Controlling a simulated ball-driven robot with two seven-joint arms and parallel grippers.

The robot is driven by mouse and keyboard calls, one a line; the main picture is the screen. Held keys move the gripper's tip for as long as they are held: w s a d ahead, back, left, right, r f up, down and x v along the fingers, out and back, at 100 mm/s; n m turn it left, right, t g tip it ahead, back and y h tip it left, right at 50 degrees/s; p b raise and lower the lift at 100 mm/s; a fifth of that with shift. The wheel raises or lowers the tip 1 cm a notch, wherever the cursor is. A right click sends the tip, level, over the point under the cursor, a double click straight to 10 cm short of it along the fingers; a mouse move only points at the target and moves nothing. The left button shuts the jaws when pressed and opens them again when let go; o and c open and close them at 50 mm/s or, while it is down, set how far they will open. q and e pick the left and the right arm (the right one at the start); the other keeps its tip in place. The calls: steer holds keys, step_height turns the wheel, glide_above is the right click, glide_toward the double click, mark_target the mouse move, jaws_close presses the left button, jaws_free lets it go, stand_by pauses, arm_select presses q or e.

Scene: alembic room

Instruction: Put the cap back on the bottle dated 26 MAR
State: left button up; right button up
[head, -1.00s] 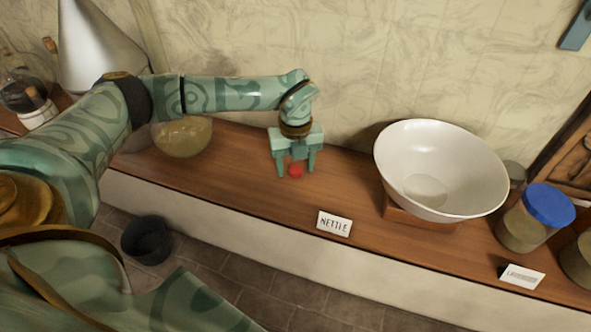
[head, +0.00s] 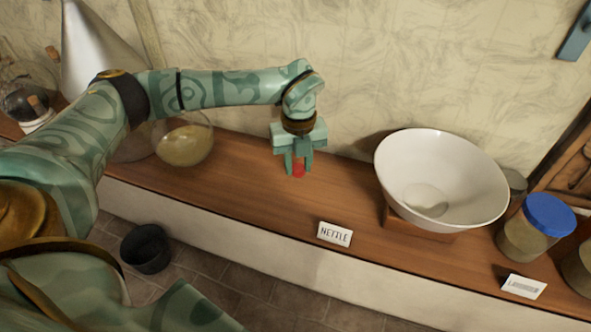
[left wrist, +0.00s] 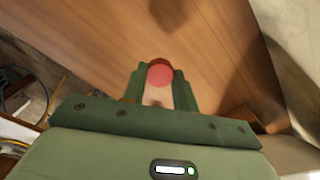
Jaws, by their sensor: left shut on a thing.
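A small red cap (head: 299,170) is between the fingers of my left gripper (head: 299,169), over the wooden shelf behind the NETTLE card. The left gripper is shut on it. In the left wrist view the round red cap (left wrist: 160,75) sits between the two green fingertips, with the wood surface beyond it. I cannot tell whether the cap touches the shelf. No bottle with a readable 26 MAR date shows in either view. My right gripper is not in view.
The wooden shelf (head: 250,190) carries a NETTLE card (head: 335,234), a large white bowl (head: 440,170) on a wooden block, a blue-lidded jar (head: 537,228) and a round glass vessel (head: 184,143) of yellowish liquid. A dark bucket (head: 147,250) stands on the floor.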

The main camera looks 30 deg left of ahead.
arm_select(q)
steer(key=s+d+r, duration=0.3)
steer(key=d+r, duration=0.6)
steer(key=d, duration=0.3)
steer(key=shift+s+d+b, duration=0.3)
steer(key=shift+s+d, duration=0.05)
